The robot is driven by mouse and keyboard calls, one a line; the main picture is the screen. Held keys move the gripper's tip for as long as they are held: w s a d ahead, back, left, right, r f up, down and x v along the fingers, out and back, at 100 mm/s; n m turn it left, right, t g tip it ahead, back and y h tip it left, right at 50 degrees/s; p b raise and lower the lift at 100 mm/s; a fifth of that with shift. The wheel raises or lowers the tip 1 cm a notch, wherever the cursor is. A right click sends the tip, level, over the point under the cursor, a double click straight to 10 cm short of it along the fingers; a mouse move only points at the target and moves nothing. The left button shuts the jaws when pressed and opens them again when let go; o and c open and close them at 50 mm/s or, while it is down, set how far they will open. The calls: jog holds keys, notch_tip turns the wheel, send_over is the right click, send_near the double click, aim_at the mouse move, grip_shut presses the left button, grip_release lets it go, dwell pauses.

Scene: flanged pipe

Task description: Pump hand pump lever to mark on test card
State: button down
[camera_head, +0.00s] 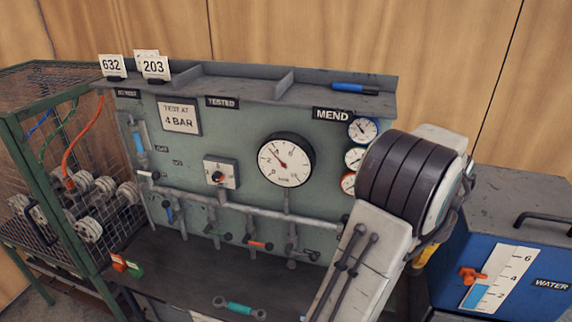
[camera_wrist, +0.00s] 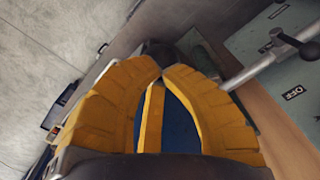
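The test card (camera_head: 180,118) on the green panel reads "TEST AT 4 BAR". The large round gauge (camera_head: 286,160) has its needle toward the upper left; I cannot read it exactly. My gripper (camera_wrist: 164,74) has yellow fingers with tips drawn nearly together, next to a dark piece (camera_wrist: 158,54). I cannot tell whether this piece is the pump lever or whether the fingers hold it. In the head view, only a little yellow of my gripper (camera_head: 425,256) shows low at the panel's right end. My arm hides most of that area, and no pump lever is clearly visible.
A blue water tank (camera_head: 452,262) with a level scale stands at the right. A pipe (camera_head: 250,210) with several valve handles crosses the panel. A wire cage (camera_head: 70,150) stands at the left. The bench top (camera_head: 190,270) is mostly clear, with a teal-handled spanner (camera_head: 239,307).

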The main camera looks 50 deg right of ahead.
jog(key=shift+f+b, duration=2.4)
jog(key=shift+f, duration=0.9)
notch_tip(320, 180, up, 11)
jog(key=p, duration=0.9)
jog(key=shift+f, duration=0.15)
jog(key=shift+w, duration=0.1)
